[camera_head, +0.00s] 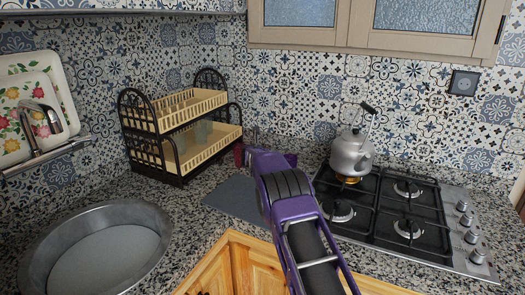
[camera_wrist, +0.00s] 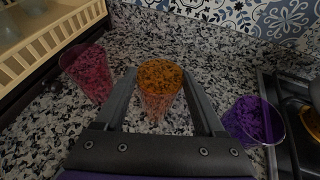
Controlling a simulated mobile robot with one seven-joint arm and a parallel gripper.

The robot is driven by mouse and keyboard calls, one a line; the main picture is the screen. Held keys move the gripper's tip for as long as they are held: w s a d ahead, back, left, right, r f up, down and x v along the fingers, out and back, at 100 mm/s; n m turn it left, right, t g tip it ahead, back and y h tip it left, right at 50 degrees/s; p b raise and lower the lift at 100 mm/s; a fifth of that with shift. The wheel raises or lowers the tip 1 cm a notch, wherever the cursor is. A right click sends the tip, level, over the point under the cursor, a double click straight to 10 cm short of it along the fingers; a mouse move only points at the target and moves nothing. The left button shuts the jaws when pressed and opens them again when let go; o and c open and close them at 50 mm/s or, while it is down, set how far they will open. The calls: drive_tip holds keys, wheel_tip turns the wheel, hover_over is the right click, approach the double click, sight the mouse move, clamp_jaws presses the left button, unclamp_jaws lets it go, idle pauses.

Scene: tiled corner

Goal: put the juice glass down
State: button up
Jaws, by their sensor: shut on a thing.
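An orange see-through glass (camera_wrist: 160,78) is between the two fingers of my gripper (camera_wrist: 160,84) in the wrist view, and the gripper is shut on it. Whether its base touches the granite counter cannot be told. A pink-red glass (camera_wrist: 86,72) stands on the counter to its left, apart from the fingers. A purple glass (camera_wrist: 254,122) is to the right, near the stove edge. In the head view my gripper (camera_head: 254,152) is over the back of the counter, and its wrist hides the orange glass. The red glass shows there too (camera_head: 238,155).
A two-tier dish rack (camera_head: 182,147) stands at the back left. The gas stove (camera_head: 385,215) with a kettle (camera_head: 352,152) is on the right. A round metal sink (camera_head: 95,250) is at the left front. A grey mat (camera_head: 232,200) lies on the counter.

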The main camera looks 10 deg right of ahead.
drive_tip(key=o, duration=1.4)
drive_tip(key=shift+f, duration=0.15)
drive_tip(key=shift+f, duration=0.15)
drive_tip(key=shift+f+b, duration=0.2)
drive_tip(key=shift+b, duration=0.25)
drive_tip(key=shift+s+a+r, duration=0.15)
drive_tip(key=shift+s+a, duration=0.05)
drive_tip(key=b+v, duration=0.6)
drive_tip(key=v, duration=1.1)
drive_tip(key=shift+b, duration=0.4)
drive_tip(key=shift+s+d, duration=0.1)
